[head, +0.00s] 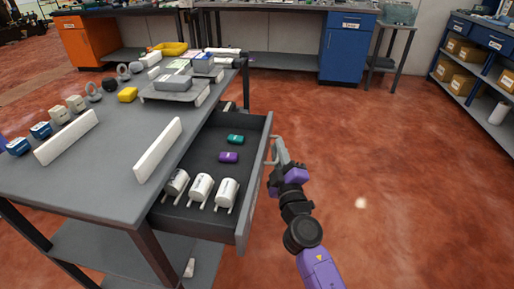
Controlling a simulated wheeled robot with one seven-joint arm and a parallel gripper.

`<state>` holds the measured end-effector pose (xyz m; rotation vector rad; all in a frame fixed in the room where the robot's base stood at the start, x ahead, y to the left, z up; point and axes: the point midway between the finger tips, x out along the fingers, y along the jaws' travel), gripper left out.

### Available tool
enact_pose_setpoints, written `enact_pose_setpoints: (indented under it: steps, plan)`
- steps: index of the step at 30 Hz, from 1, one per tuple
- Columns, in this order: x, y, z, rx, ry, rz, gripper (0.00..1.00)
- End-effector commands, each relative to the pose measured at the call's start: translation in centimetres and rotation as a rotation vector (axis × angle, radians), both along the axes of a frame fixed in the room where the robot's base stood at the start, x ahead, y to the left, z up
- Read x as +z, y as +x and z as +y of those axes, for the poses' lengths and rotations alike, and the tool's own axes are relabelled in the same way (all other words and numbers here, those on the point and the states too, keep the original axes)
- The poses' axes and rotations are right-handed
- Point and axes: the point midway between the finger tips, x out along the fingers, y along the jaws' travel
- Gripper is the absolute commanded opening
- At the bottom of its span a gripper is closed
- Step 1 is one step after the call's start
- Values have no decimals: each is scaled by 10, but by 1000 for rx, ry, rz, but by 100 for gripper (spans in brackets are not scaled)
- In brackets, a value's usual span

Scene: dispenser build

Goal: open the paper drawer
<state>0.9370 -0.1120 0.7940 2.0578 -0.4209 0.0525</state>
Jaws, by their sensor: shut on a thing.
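A dark grey drawer (250,200) under the grey workbench stands pulled out to the right. It holds a teal item (236,139), a purple item (228,157) and several white cylinders (200,188). A light handle (270,150) is on its outer front. My gripper (277,150) is at this handle and shut on it, on the outer side of the drawer front. The fingertips are small in the head view, so their exact hold is hard to see. No label is readable on this drawer.
The workbench (95,165) carries white bars, rollers and a tray of parts (175,92). A blue cabinet (345,55) stands at the back, and shelves with boxes (475,60) at the right. The red floor (400,190) right of my arm is clear.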

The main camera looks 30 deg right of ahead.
Motion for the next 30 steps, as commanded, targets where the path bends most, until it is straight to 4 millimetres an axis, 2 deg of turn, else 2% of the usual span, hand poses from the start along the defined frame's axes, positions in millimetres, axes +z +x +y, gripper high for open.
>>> enact_pose_setpoints:
  steps: [3, 9, 24, 25, 26, 30]
  plan:
    - [-1, -12, -15, 1, 1, 3, 0]
    - [-1, -23, -30, 3, -1, 2, 0]
    - [-1, -27, -35, 3, -1, 3, 0]
    - [-1, -27, -35, 3, 0, 3, 14]
    - [-1, -27, -35, 3, 0, 3, 19]
    - [-1, -27, -36, 2, 0, 2, 19]
